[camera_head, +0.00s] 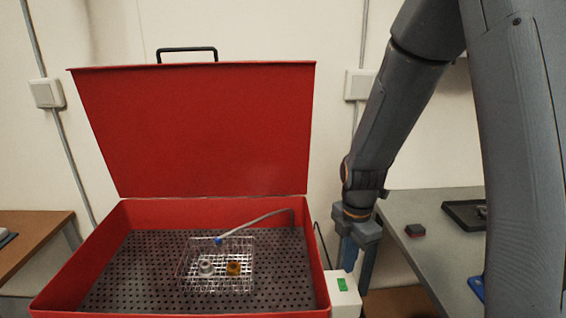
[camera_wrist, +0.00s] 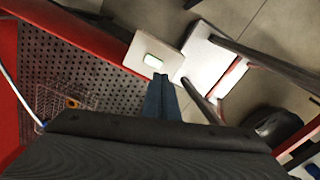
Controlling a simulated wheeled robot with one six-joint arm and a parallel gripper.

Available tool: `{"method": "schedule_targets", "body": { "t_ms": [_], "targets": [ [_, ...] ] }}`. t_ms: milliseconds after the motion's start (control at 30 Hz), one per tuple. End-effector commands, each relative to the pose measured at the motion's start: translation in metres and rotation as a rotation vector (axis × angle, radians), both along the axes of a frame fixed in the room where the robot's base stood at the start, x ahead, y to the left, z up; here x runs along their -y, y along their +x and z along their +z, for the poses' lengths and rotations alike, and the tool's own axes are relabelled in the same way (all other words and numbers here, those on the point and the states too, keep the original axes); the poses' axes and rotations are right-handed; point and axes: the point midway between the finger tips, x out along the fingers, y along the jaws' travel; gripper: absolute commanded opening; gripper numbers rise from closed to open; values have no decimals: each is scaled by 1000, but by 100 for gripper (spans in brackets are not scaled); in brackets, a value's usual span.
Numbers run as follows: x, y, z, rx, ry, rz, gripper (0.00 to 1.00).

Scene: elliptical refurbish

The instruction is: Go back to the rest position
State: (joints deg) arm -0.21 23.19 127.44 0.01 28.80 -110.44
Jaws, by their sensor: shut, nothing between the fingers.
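My gripper (camera_head: 357,262) hangs pointing down at the right side of the red washer, beside the white box with a green button (camera_head: 341,292). Its blue fingers are together with nothing between them. In the wrist view the shut fingers (camera_wrist: 161,98) point toward the white box (camera_wrist: 154,52), and a gap between them and the box cannot be judged. My arm comes down from the upper right in the head view. The red washer (camera_head: 115,242) stands with its lid (camera_head: 200,130) raised.
A wire basket (camera_head: 217,285) on the washer's perforated floor holds a grey-white ring part and an orange-brown part. A hose with a blue tip (camera_head: 250,224) arches over it.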

Motion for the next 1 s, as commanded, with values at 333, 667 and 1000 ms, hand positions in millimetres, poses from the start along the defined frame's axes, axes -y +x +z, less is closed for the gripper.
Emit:
{"method": "schedule_targets", "body": {
  "t_ms": [333,667,1000],
  "targets": [
    [0,-33,-1,46,27,-766,0],
    [-1,-67,-7,73,87,-1513,0],
    [1,-87,-12,75,131,-1916,0]
  ]
}}
